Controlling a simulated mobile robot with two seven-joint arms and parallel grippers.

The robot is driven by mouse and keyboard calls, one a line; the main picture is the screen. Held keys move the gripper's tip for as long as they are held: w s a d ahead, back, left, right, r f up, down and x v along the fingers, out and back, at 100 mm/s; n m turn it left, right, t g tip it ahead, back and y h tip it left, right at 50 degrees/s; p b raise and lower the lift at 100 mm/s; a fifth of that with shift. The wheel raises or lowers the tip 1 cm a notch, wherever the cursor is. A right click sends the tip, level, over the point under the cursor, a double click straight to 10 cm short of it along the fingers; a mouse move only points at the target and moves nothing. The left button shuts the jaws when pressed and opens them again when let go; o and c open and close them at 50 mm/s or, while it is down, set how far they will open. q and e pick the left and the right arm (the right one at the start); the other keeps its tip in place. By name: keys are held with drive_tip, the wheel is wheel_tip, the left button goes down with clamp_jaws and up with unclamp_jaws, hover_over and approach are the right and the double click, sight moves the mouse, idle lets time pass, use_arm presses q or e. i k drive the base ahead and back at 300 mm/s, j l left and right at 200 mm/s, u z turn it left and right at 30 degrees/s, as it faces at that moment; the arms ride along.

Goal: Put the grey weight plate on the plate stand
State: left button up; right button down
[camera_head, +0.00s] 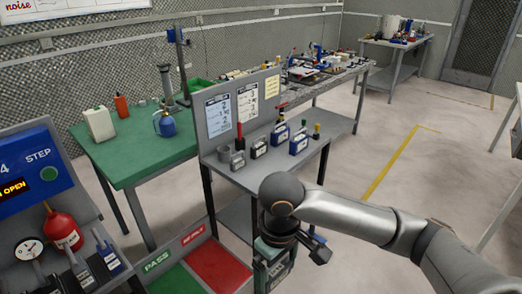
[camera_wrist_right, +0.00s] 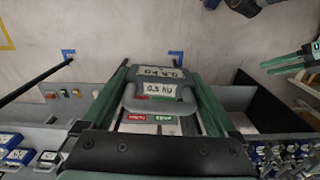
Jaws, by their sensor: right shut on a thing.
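In the right wrist view a grey weight plate (camera_wrist_right: 158,88) with a looped handle and pale labels is held between the green fingers of my right gripper (camera_wrist_right: 158,78). The gripper is shut on it. In the head view my right gripper (camera_head: 276,258) hangs in front of the grey bench, pointing down, and my arm hides most of the plate. Two green bars (camera_wrist_right: 290,62) at the right edge of the wrist view resemble my left gripper's fingers; their opening is unclear. The left gripper does not show in the head view. I cannot tell which thing is the plate stand.
Several handled weights, including a blue one (camera_head: 298,144), stand on the grey bench (camera_head: 325,137). A green table (camera_head: 135,155) stands behind left. Below are a green PASS tray (camera_head: 176,281) and a red tray (camera_head: 218,265). Open floor (camera_head: 370,190) lies to the right.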

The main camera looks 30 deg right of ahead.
sight(258, 178)
drive_tip(key=i+l, duration=0.5)
drive_tip(key=i, duration=0.15)
drive_tip(key=i+l, duration=0.45)
drive_tip(key=i, duration=0.15)
drive_tip(key=u, duration=0.05)
